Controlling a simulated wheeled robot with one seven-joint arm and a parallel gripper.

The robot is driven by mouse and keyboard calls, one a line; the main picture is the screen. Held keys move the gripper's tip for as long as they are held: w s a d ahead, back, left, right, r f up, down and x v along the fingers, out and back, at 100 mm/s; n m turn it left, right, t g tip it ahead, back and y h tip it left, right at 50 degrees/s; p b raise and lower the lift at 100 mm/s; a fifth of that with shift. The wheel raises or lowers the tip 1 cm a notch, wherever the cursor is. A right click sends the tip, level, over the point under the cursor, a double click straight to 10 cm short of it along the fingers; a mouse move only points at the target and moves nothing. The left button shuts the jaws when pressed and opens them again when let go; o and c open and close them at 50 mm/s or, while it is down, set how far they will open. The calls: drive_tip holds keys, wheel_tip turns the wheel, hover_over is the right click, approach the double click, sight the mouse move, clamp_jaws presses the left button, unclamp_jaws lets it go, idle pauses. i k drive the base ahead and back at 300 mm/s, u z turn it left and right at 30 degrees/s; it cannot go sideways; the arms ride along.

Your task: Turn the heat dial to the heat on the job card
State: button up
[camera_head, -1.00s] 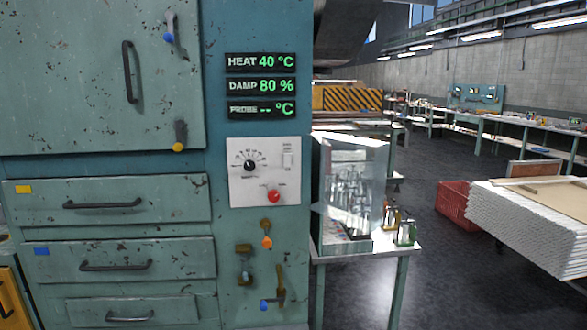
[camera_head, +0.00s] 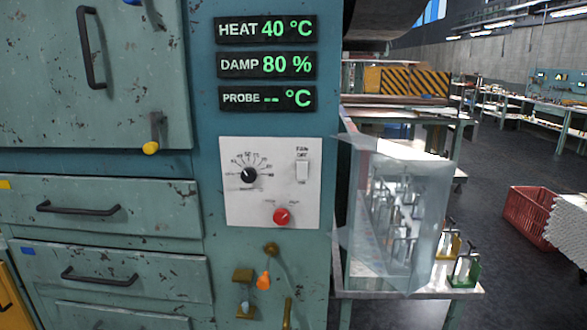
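The heat dial (camera_head: 249,175) is a small black round knob with a ring of numbers above it, on a white control panel (camera_head: 238,211) on the teal cabinet. A white pointer mark shows on it, but the exact setting is too small to read. The heat display (camera_head: 266,29) above reads 40 °C in green. I cannot make out a job card in this view. My gripper is not in view.
The panel also has a white fan switch (camera_head: 302,172) and a red knob (camera_head: 282,216). Displays read damp 80 % (camera_head: 267,65) and probe "--" (camera_head: 267,98). Levers (camera_head: 263,280) stick out below. A glass case (camera_head: 395,215) on a table stands right.

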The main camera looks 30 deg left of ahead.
sight(248, 175)
drive_tip(key=u, duration=0.65)
drive_tip(key=i, duration=0.8)
drive_tip(key=u, duration=1.05)
drive_tip(key=i, duration=0.25)
drive_tip(key=u, duration=0.35)
